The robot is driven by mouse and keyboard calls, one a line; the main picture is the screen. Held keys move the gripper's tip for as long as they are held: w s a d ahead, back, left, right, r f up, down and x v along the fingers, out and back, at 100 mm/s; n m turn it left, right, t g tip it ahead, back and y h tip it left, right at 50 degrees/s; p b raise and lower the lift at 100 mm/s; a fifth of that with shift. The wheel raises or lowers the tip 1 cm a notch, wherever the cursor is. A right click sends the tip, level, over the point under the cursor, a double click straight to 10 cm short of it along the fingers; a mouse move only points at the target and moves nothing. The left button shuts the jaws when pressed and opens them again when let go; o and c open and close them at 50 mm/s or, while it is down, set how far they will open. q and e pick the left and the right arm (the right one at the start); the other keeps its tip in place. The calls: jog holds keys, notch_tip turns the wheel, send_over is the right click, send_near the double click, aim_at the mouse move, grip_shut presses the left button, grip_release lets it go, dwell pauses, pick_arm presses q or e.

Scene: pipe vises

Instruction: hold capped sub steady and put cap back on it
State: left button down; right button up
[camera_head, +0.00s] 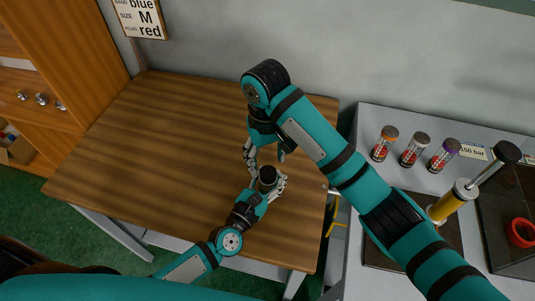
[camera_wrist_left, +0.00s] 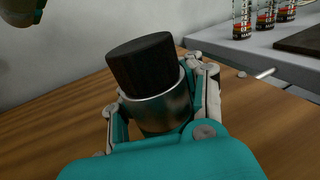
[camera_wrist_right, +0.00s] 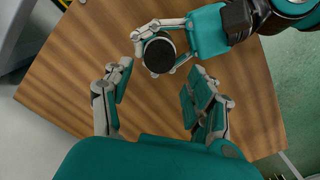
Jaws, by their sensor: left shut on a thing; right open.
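The sub, a metallic cylinder (camera_wrist_left: 162,108), stands roughly upright in my left gripper (camera_head: 268,181), whose fingers are closed around its sides. A black cap (camera_wrist_left: 143,62) sits on its top, looking straight and touching the metal rim; whether it is fully seated I cannot tell. The cap also shows from above in the right wrist view (camera_wrist_right: 159,54). My right gripper (camera_wrist_right: 157,88) is open and empty, with its fingers spread, apart from the cap. In the head view the right gripper (camera_head: 265,153) is just behind the capped sub.
The wooden table (camera_head: 150,150) is otherwise clear. A grey bench (camera_head: 375,125) at right holds several small labelled canisters (camera_head: 414,150), a yellow cylinder with a black-knobbed lever (camera_head: 448,207) and a red ring (camera_head: 521,232). A sign (camera_head: 142,17) hangs at the back left.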

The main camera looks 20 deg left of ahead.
aim_at(268, 172)
jog(key=n, duration=0.2)
jog(key=r+n, duration=0.1)
jog(key=n, duration=0.1)
jog(key=shift+w+a, duration=0.1)
jog(key=shift+w, duration=0.1)
jog(key=n, duration=0.3)
jog(key=r+n, duration=0.1)
jog(key=n, duration=0.7)
jog(key=shift+s+r, duration=0.15)
jog(key=shift+r, duration=0.2)
jog(key=n, duration=0.5)
jog(key=shift+s+d+r, duration=0.15)
jog(key=shift+d, duration=0.25)
jog(key=shift+f, duration=4)
